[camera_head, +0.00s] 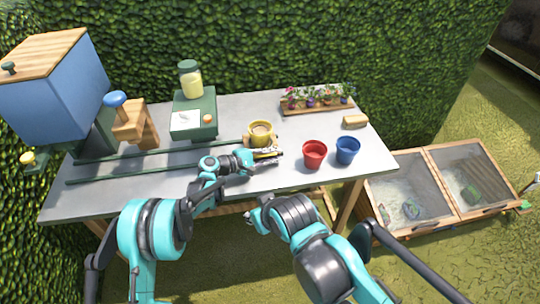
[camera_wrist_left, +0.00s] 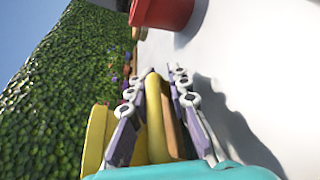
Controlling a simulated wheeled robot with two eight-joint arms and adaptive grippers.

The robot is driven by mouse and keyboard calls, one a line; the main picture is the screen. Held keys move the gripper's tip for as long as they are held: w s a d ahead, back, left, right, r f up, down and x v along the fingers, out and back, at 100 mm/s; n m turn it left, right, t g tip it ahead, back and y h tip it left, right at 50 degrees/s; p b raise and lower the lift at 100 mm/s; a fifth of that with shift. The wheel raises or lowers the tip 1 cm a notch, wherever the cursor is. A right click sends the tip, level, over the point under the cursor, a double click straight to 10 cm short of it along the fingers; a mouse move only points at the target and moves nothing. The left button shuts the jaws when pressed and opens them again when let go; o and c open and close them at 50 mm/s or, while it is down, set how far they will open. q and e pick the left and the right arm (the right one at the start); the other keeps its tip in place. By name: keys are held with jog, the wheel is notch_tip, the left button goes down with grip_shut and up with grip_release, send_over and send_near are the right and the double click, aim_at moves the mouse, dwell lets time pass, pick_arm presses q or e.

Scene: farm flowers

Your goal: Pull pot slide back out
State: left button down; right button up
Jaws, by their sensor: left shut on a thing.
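A yellow pot (camera_head: 261,133) stands upright on the wooden pot slide (camera_head: 247,139), right of the two green rails (camera_head: 130,174) on the grey table. My left gripper (camera_head: 272,155) is at the slide's near side, just in front of the pot. In the left wrist view, its fingers (camera_wrist_left: 160,92) are shut on a yellow bar with wood beside it (camera_wrist_left: 155,115), which looks like the slide's handle. The yellow pot (camera_wrist_left: 97,138) shows at the left there. My right gripper (camera_head: 252,214) is low in front of the table's edge; its fingers are too small to read.
A red pot (camera_head: 314,154) and a blue pot (camera_head: 347,150) stand to the right of my left gripper. A flower tray (camera_head: 318,106) and a yellow block (camera_head: 355,122) are behind. A blue hopper (camera_head: 55,90) and a green box (camera_head: 194,115) stand at left.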

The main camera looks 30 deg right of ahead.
pick_arm(q)
jog(key=shift+w+d+r, duration=0.1)
jog(key=shift+w+r, duration=0.15)
jog(key=shift+r, duration=0.15)
jog(key=c, duration=1.7)
grip_release()
jog(key=shift+o, duration=0.7)
jog(key=shift+d+f, duration=0.15)
jog(key=v, duration=1.2)
jog(key=shift+s+f, duration=0.1)
